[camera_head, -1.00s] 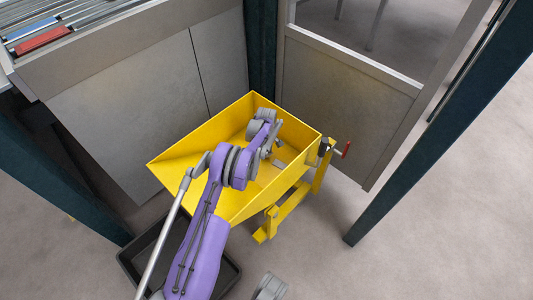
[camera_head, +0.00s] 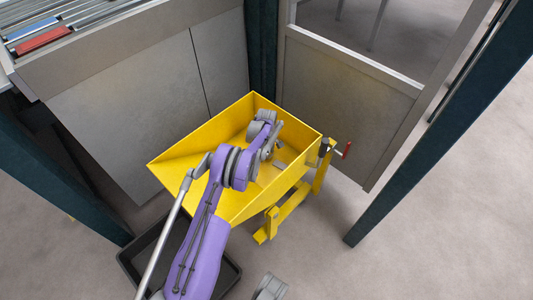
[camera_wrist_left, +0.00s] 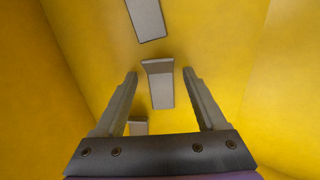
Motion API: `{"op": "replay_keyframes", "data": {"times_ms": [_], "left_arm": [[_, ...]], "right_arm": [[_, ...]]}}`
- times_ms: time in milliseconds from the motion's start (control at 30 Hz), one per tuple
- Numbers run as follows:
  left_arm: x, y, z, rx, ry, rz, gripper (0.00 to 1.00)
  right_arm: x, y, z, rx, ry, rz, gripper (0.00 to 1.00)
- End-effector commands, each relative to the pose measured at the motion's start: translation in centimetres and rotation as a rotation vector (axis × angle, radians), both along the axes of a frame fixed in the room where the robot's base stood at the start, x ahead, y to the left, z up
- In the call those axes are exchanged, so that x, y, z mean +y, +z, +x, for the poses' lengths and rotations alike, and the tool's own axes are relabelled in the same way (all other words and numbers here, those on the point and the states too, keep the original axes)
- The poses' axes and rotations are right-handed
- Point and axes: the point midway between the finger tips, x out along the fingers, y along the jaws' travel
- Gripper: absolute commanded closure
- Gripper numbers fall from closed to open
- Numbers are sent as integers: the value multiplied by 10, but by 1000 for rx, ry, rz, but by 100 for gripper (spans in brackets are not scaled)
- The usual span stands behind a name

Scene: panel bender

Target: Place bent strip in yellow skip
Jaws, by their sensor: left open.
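The yellow skip (camera_head: 185,165) stands in the middle of the head view. My left arm reaches over its rim, and my left gripper (camera_wrist_left: 160,73) is inside it. In the left wrist view the two fingers are wide apart, with nothing gripped. A grey bent strip (camera_wrist_left: 161,88) with a short folded end shows between the fingers, apart from both, against the yellow skip surface. Another grey strip (camera_wrist_left: 147,20) lies beyond it, and a third grey piece (camera_wrist_left: 138,127) is partly hidden by the gripper. One small grey piece (camera_head: 279,164) shows in the head view.
A grey machine panel (camera_head: 130,110) stands behind the skip, with dark posts (camera_head: 440,125) at either side. A red-tipped handle (camera_head: 346,150) sticks out at the skip's right. A black tray (camera_head: 135,258) is on the floor, front left. The floor at right is clear.

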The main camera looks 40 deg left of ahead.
Motion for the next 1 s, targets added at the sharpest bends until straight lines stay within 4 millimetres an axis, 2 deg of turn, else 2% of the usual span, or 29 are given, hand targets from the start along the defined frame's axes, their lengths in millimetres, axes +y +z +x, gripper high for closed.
{"op": "replay_keyframes", "data": {"times_ms": [400,533,733,867,1000], "left_arm": [[0,86,0,-1,0,0,27],[0,106,0,0,0,0,27],[-3,123,0,-2,-10,1,27],[-20,147,0,-17,-72,8,27],[-53,190,-8,-47,-201,23,27]], "right_arm": [[0,16,-1,-6,0,0,27],[0,19,-1,-7,0,0,27],[0,21,-1,-7,0,0,27],[0,21,-1,-7,0,0,27],[0,21,-1,-7,0,0,27]]}}
